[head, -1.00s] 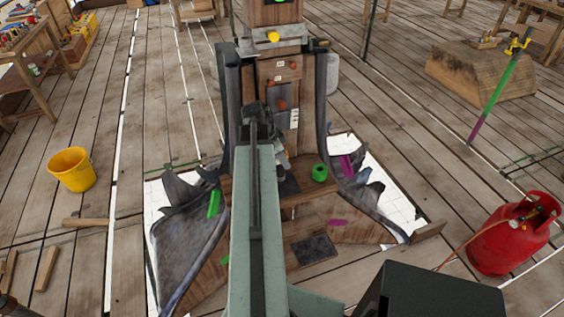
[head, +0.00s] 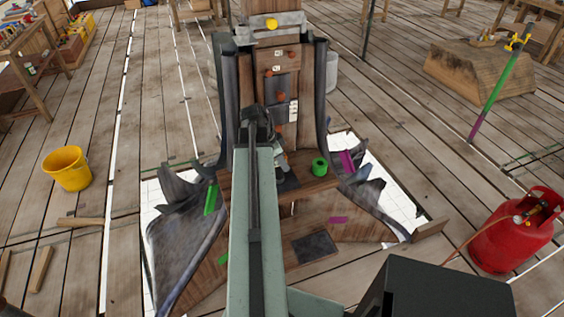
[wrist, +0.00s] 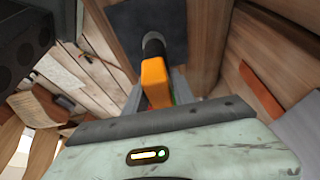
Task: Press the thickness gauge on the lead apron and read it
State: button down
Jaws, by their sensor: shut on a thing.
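In the wrist view my gripper (wrist: 158,97) is shut on an orange thickness gauge (wrist: 154,73) with a black rounded end. The black end points at a dark grey square sheet (wrist: 150,20) on the wood. I cannot tell whether they touch. Torn grey lead sheets curl out at the left (head: 185,245) and right (head: 368,192) of the wooden base. Which piece is the apron is unclear. No gauge reading is visible.
A green roll (head: 319,167) stands on the ledge right of my gripper. The wooden post (head: 282,85) rises behind, with orange knobs and paper tags. A yellow bucket (head: 67,168) stands left and a red gas cylinder (head: 515,232) right.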

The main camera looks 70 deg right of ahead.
jog(key=c, duration=1)
grip_release()
jog(key=shift+o, duration=0.2)
jog(key=p+v, duration=0.7)
jog(key=v, duration=0.1)
jog(key=shift+f, duration=0.1)
